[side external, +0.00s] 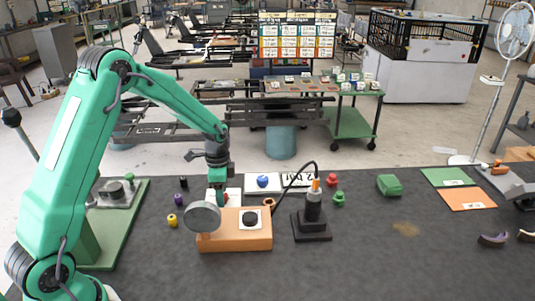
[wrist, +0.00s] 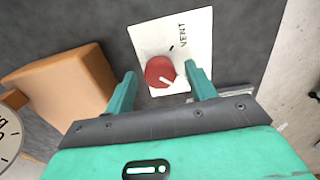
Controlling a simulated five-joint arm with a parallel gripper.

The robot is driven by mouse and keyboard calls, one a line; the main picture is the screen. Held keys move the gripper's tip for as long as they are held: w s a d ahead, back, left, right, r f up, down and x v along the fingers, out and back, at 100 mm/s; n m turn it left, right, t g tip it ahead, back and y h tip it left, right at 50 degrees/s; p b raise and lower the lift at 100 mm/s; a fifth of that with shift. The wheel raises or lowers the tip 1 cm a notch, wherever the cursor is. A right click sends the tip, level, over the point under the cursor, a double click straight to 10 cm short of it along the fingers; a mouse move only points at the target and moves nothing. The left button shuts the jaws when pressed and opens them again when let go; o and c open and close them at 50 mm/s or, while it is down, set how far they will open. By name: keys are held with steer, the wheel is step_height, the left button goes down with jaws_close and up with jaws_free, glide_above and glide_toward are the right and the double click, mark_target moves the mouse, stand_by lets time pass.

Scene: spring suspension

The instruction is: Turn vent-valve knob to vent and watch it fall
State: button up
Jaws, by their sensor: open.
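The vent-valve knob is red and round (wrist: 160,71) with a white pointer line, on a white card (wrist: 200,35). In the wrist view the pointer aims down and right, away from the black tick beside the word VENT. My gripper (wrist: 160,69) is open, with one finger on each side of the knob; I cannot tell whether they touch it. In the side view my gripper (side external: 218,185) points down over the card, behind a round gauge (side external: 202,217), and the knob is mostly hidden. The gauge's dial edge (wrist: 10,135) is cut off at the wrist view's left, needle unseen.
An orange block (side external: 235,241) bears the gauge and stands close beside the knob card. A black-based post (side external: 312,223) with a cable stands to its right. Small coloured pieces and a green block (side external: 388,185) lie around. The dark table's front right is mostly clear.

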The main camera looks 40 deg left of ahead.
steer(key=shift+c, duration=0.3)
steer(key=c, duration=0.9)
